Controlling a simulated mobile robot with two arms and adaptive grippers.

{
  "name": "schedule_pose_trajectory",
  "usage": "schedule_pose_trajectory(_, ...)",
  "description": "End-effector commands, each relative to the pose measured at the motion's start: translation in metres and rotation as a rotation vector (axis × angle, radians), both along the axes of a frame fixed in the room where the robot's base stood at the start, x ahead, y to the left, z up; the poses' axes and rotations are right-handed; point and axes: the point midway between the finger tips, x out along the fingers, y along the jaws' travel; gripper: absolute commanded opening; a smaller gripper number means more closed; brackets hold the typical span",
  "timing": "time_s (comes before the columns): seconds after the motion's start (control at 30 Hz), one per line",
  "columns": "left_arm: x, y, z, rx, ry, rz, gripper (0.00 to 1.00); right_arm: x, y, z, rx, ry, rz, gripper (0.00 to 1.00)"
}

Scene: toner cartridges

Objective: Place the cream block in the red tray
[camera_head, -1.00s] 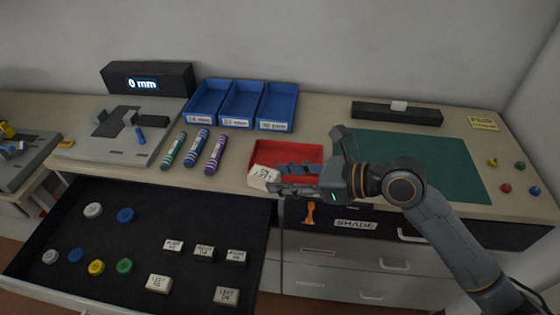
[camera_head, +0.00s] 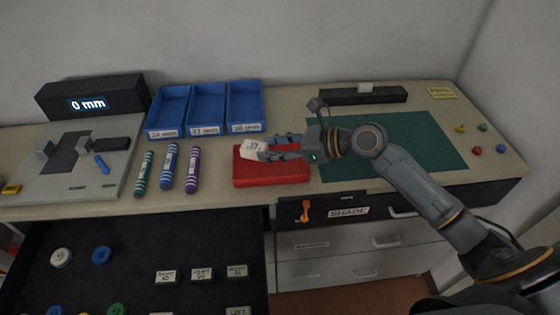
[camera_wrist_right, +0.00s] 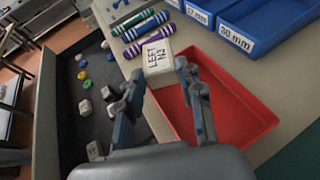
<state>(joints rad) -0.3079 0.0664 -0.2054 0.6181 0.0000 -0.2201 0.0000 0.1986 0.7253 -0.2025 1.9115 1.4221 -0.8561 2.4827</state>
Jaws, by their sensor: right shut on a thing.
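My right gripper (camera_head: 270,151) is shut on the cream block (camera_head: 252,150) and holds it above the left part of the red tray (camera_head: 270,173). In the right wrist view the cream block (camera_wrist_right: 157,55) shows black lettering that reads "LEFT" on its top line. There it sits between the fingertips of my right gripper (camera_wrist_right: 158,75), over the left far edge of the red tray (camera_wrist_right: 250,110). The gripper and block hide part of the tray's back. My left gripper is not in view.
An open dark drawer (camera_head: 200,235) with labelled blocks and coloured discs lies below the counter. Striped cylinders (camera_head: 168,167) lie left of the tray. Blue bins (camera_head: 245,105) stand behind it. A green mat (camera_head: 430,145) covers the counter at right.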

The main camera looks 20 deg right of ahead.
Motion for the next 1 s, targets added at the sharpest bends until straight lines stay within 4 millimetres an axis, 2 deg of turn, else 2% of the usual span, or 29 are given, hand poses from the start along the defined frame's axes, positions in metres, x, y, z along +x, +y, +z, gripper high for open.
schedule_pose_trajectory(0.03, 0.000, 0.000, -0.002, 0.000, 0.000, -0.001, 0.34, 0.004, -0.006, -0.015, 0.004, 0.010, -0.002, 0.10)
schedule_pose_trajectory(0.1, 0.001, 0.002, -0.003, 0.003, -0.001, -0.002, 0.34, 0.011, -0.014, -0.026, 0.004, 0.007, -0.001, 0.10)
schedule_pose_trajectory(0.43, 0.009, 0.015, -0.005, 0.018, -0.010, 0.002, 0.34, 0.025, -0.033, -0.055, 0.004, 0.005, 0.001, 0.10)
schedule_pose_trajectory(0.6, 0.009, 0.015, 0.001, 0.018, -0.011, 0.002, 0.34, 0.023, -0.031, -0.077, 0.004, 0.006, 0.002, 0.10)
schedule_pose_trajectory(0.87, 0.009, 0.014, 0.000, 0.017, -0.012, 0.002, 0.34, 0.023, -0.031, -0.083, 0.002, 0.004, 0.004, 0.10)
schedule_pose_trajectory(0.9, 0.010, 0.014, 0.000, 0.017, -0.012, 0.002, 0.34, 0.023, -0.031, -0.083, 0.002, 0.004, 0.004, 0.43)
schedule_pose_trajectory(0.93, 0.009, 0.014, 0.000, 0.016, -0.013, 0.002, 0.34, 0.023, -0.031, -0.083, 0.002, 0.004, 0.004, 0.46)
schedule_pose_trajectory(1.0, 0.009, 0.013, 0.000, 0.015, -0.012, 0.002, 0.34, 0.023, -0.031, -0.083, 0.002, 0.004, 0.004, 0.46)
